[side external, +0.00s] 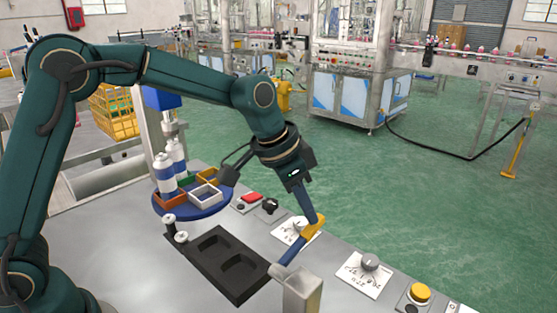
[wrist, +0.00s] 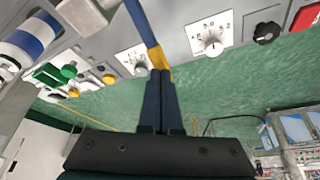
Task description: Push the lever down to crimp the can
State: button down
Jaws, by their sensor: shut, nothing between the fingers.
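The lever (side external: 292,252) is a blue bar with a yellow end piece (side external: 314,228). It slopes up and right from near a grey post at the front of the bench. It also shows in the wrist view (wrist: 142,22), with its yellow end (wrist: 157,58) at the fingertips. My gripper (side external: 311,212) is shut and empty, fingers pointing down onto the yellow end; in the wrist view its fingertips (wrist: 160,74) overlap it, and I cannot tell if they touch. White cans with blue bands (side external: 165,174) stand on a blue round table (side external: 190,209) under a blue head (side external: 160,98).
The grey post (side external: 301,293) stands near the lever's lower end. A dial (side external: 298,227), another dial (side external: 370,262), a red button (side external: 251,197), a black knob (side external: 270,205) and a yellow button (side external: 419,293) line the bench edge. A black tray (side external: 236,285) lies left of the lever.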

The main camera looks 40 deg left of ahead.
aim_at(306, 232)
jog(key=shift+f, duration=2.65)
dwell(0.5)
jog(key=shift+r, duration=0.1)
dwell(0.3)
notch_tip(306, 232, up, 15)
jog(key=shift+f, duration=0.2)
dwell(1.4)
